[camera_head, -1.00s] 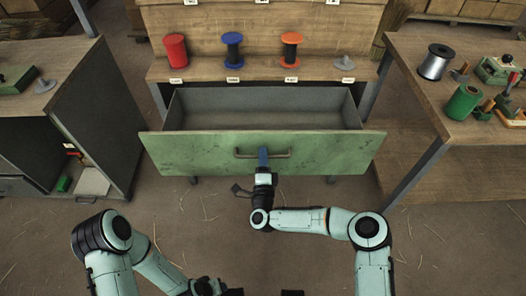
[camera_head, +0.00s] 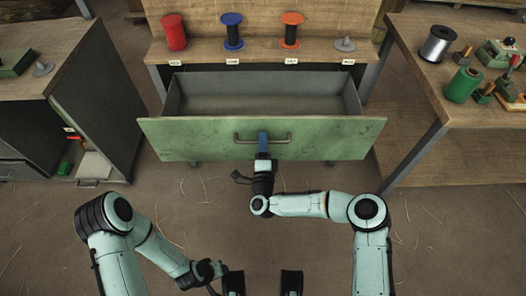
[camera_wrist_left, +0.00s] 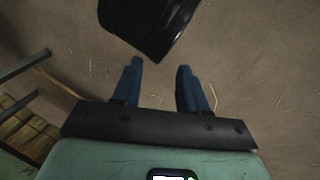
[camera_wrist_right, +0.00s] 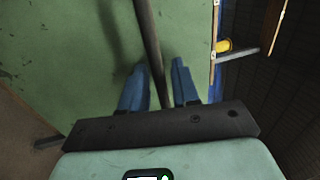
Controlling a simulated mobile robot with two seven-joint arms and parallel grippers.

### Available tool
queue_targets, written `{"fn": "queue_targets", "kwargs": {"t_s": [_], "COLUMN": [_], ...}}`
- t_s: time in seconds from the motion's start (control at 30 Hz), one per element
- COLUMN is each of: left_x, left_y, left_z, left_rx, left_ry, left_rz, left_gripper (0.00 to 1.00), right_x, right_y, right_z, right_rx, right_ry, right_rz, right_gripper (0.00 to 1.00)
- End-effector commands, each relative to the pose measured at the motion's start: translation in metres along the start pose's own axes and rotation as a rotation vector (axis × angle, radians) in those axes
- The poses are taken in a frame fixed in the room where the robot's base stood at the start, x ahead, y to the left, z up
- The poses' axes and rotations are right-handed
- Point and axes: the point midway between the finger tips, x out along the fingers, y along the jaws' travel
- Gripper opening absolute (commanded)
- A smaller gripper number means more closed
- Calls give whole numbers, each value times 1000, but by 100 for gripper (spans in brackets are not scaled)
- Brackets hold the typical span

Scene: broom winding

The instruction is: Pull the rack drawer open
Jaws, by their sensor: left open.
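The rack drawer (camera_head: 180,138) has a worn green front and a grey metal inside; it stands well out from the rack and looks empty. Its dark bar handle (camera_head: 277,141) is at the middle of the front. My right gripper (camera_head: 263,140) is at the handle; in the right wrist view its blue fingers (camera_wrist_right: 160,85) sit either side of the bar, closed in on it. My left gripper (camera_wrist_left: 160,85) is open and empty over the floor, low and away from the drawer; its fingers are not clear in the head view.
The rack shelf (camera_head: 200,52) above holds a red spool (camera_head: 174,33), a blue spool (camera_head: 232,32), an orange spool (camera_head: 291,31) and a bare grey holder (camera_head: 344,45). A workbench (camera_head: 425,80) stands right, a cabinet (camera_head: 85,70) left. Straw-littered floor lies before the drawer.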

Motion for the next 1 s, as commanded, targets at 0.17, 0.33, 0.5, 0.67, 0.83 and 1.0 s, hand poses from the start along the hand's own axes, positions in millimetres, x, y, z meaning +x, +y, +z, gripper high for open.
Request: {"fn": "queue_targets", "kwargs": {"t_s": [0.17, 0.33, 0.5, 0.67, 0.83, 1.0], "left_x": [-6, -13, -18, -20, -21, -21], "left_y": [2, 5, 6, 7, 7, 7], "left_z": [7, 16, 23, 27, 28, 28], "left_rx": [2, 4, 6, 7, 7, 7], "left_ry": [-19, -48, -68, -79, -83, -84], "left_rz": [1, 3, 4, 5, 5, 5], "left_gripper": [43, 43, 43, 43, 43, 43], "right_x": [-25, -65, -101, -122, -131, -131], "right_y": [-1, 0, 0, 0, 0, 0], "right_z": [0, 1, 0, 0, 0, 0], "right_rx": [0, 1, 1, 0, -1, -1], "right_ry": [-3, -4, -3, -2, -1, -1], "right_rz": [4, 5, 5, 2, 2, 1], "right_gripper": [30, 30, 30, 30, 30, 30]}}
